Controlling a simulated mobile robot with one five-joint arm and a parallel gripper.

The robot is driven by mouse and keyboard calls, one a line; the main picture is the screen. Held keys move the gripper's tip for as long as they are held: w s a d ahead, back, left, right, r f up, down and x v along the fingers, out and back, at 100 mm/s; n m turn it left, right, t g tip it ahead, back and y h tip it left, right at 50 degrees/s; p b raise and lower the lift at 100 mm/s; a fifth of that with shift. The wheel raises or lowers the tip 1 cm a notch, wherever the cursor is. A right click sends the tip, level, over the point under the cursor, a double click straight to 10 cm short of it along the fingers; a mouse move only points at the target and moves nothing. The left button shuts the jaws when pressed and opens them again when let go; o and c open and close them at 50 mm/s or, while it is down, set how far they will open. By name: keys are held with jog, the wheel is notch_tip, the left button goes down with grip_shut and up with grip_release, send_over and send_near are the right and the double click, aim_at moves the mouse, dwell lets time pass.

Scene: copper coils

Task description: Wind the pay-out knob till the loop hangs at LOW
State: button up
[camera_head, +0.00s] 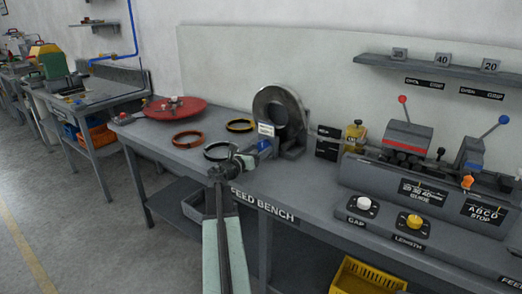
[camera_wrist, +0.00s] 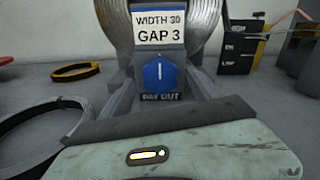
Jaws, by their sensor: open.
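The pay-out knob (camera_wrist: 158,75) is a blue knob with a white line pointing straight up, above a PAY OUT label. It shows small in the head view (camera_head: 264,146), at the foot of a grey coil (camera_head: 262,103) on a stand. A card above it reads WIDTH 30, GAP 3. My gripper (camera_head: 243,161) is in front of the knob, open and empty, apart from it as far as I can tell.
Black (camera_head: 217,152), yellow-black (camera_head: 240,125) and orange (camera_head: 188,139) rings lie on the bench left of my gripper, with a red disc (camera_head: 175,108) beyond. A machine with levers (camera_head: 408,140) stands right. A yellow crate (camera_head: 366,277) is below.

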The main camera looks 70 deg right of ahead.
jog(key=shift+x, duration=0.8)
jog(key=shift+a, duration=0.1)
jog(key=shift+c, duration=0.3)
jog(key=c, duration=1.3)
jog(key=shift+m, duration=0.4)
jog(key=m, duration=0.4)
jog(key=shift+m, duration=0.3)
jog(key=m, duration=0.5)
jog(key=shift+m, duration=0.4)
